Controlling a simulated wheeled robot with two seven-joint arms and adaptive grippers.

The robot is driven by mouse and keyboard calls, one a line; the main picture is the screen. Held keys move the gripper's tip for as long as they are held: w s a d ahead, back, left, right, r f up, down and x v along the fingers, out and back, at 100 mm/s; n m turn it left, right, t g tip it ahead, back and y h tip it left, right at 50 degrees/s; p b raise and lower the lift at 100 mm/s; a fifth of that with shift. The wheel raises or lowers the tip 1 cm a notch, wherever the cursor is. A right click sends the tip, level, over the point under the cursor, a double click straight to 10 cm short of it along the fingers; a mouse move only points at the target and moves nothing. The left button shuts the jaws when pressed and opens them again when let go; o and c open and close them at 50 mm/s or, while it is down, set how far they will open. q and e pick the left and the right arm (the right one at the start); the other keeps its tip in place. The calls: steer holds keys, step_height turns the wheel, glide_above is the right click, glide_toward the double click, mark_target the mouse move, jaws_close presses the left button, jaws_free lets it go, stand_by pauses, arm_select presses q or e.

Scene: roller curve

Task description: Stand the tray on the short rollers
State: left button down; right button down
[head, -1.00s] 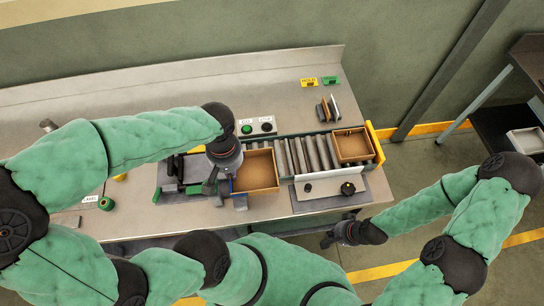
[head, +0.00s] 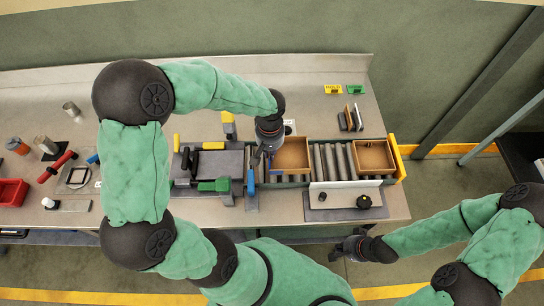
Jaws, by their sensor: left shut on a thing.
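A second similar brown tray (head: 374,155) sits at the conveyor's right end. Bare grey rollers (head: 333,160) show between the two trays. My left gripper (head: 262,155) is shut on the left wall of the first tray; its fingertips are partly hidden by the wrist.
A yellow end stop (head: 397,158) closes the conveyor's right end. A white plate (head: 345,185) stands along its front, with a dark knob (head: 363,201). A grey fixture with a green-handled part (head: 214,185) is left of the tray. A red bin (head: 12,192) sits far left.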

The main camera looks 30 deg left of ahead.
arm_select(q)
steer(key=shift+w+f, duration=0.5)
steer(key=shift+f, duration=0.15)
steer(key=shift+f+b, duration=0.3)
steer(key=shift+f, duration=1.25)
steer(key=shift+f, duration=0.1)
steer(key=shift+f, duration=0.1)
steer(key=c, duration=1.4)
jaws_free()
steer(key=shift+r, duration=0.2)
step_height(320, 180, up, 12)
steer(key=shift+r+p, duration=0.1)
steer(key=shift+p, duration=0.85)
